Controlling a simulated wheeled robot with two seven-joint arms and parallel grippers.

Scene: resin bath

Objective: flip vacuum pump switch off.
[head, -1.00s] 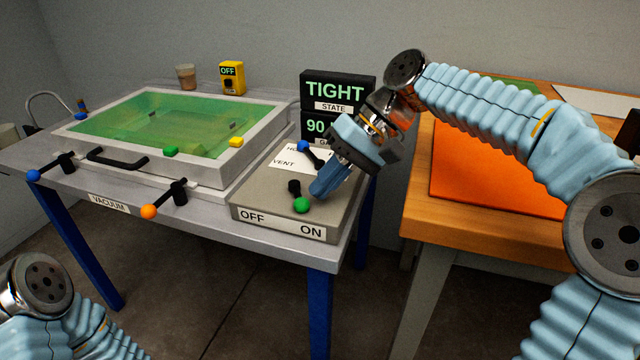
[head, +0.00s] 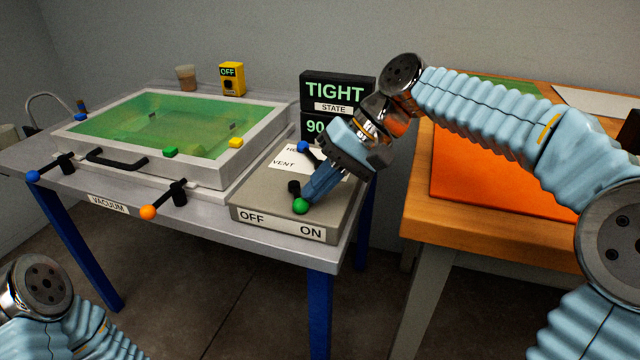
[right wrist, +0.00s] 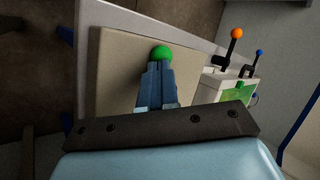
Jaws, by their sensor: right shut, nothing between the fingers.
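The vacuum pump switch is a short black lever with a green ball tip (head: 300,206) on a grey box (head: 262,208) whose front label reads OFF at left and ON at right. The green ball sits between the two words, nearer ON. My right gripper (head: 309,195) is shut and empty, its fingertips at the right side of the green ball, touching or very close. In the right wrist view the shut fingertips (right wrist: 160,66) end right at the green ball (right wrist: 161,53). My left arm shows at the bottom left, but its gripper is out of view.
A blue-tipped HOLD/VENT lever (head: 303,147) stands behind on the same box. A display reading TIGHT (head: 336,89) is at the back. The resin bath (head: 214,176) lies left, with orange-tipped (head: 149,212) and blue-tipped (head: 33,176) levers in front. An orange mat (head: 480,185) lies right.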

